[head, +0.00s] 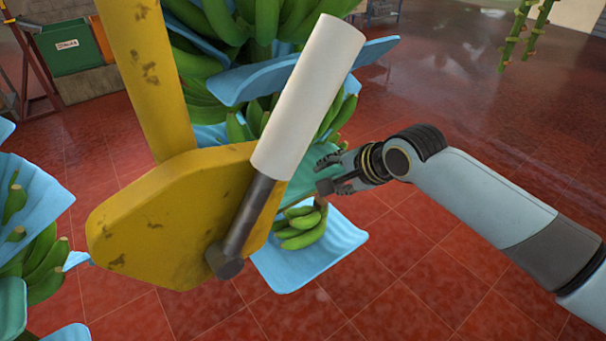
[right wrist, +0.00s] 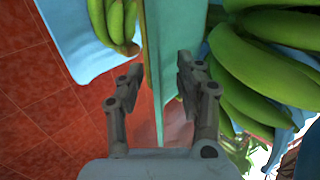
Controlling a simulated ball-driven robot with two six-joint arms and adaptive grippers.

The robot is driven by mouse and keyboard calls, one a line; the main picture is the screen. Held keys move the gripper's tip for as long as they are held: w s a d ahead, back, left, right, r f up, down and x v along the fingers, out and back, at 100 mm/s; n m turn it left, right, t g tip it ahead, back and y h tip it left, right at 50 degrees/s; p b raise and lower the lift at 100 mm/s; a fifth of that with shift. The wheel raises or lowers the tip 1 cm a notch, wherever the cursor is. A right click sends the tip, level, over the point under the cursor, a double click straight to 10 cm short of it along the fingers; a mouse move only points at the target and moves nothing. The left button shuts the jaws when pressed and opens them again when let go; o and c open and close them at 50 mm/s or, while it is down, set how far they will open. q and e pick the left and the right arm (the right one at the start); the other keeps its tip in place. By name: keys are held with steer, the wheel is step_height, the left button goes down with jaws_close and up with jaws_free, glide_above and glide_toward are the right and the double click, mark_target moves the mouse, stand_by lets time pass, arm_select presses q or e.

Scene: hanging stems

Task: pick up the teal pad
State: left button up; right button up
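The teal pad (right wrist: 168,50) hangs among the green bananas and shows nearly edge-on in the right wrist view. It runs down between the two fingers of my right gripper (right wrist: 163,82). The gripper is open; its right finger covers part of the pad, and I cannot tell whether either finger touches it. In the head view a sliver of the pad (head: 301,182) shows between the yellow plate and my right gripper (head: 325,174); the rest is hidden. My left gripper is not in view.
A yellow plate (head: 165,225) with a white cylinder (head: 308,95) stands in front of the bunch. Light blue pads (head: 300,70) separate green bananas (head: 303,228). Another wrapped bunch (head: 40,255) hangs at the left. Red floor is open at the right.

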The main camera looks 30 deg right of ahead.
mark_target(323, 177)
steer(key=x, duration=0.4)
steer(key=shift+w+f, duration=0.1)
steer(key=shift+f, duration=0.2)
steer(key=shift+c, duration=0.4)
jaws_close()
